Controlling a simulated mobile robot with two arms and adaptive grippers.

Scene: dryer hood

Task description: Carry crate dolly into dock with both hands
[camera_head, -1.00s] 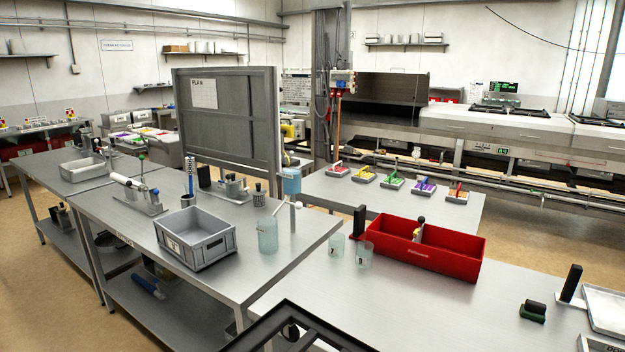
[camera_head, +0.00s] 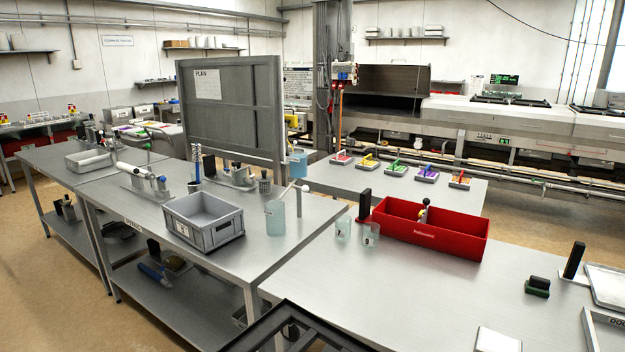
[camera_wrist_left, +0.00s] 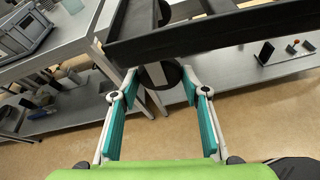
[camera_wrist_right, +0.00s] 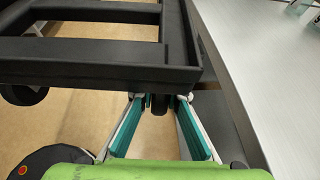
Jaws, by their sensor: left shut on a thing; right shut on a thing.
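The crate dolly (camera_head: 263,324) is a black open frame; its corner shows at the bottom of the head view. In the left wrist view its dark rail (camera_wrist_left: 225,27) runs across the top, and my left gripper (camera_wrist_left: 160,85) is shut on it near a caster. In the right wrist view the dolly's bars (camera_wrist_right: 90,47) fill the upper left, and my right gripper (camera_wrist_right: 158,98) is shut on it by a dark caster. The exact contacts are partly hidden under the rail. A grey frame lettered "DO…" (camera_head: 612,322), perhaps the dock, is cut off at the right edge of the head view.
The front steel bench (camera_head: 400,300) holds a red tray (camera_head: 430,232), cups, a white plate (camera_head: 498,340) and a black upright block (camera_head: 574,260). The left bench carries a grey crate (camera_head: 203,222). Bench edges lie close to the dolly. Floor shows at lower left.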

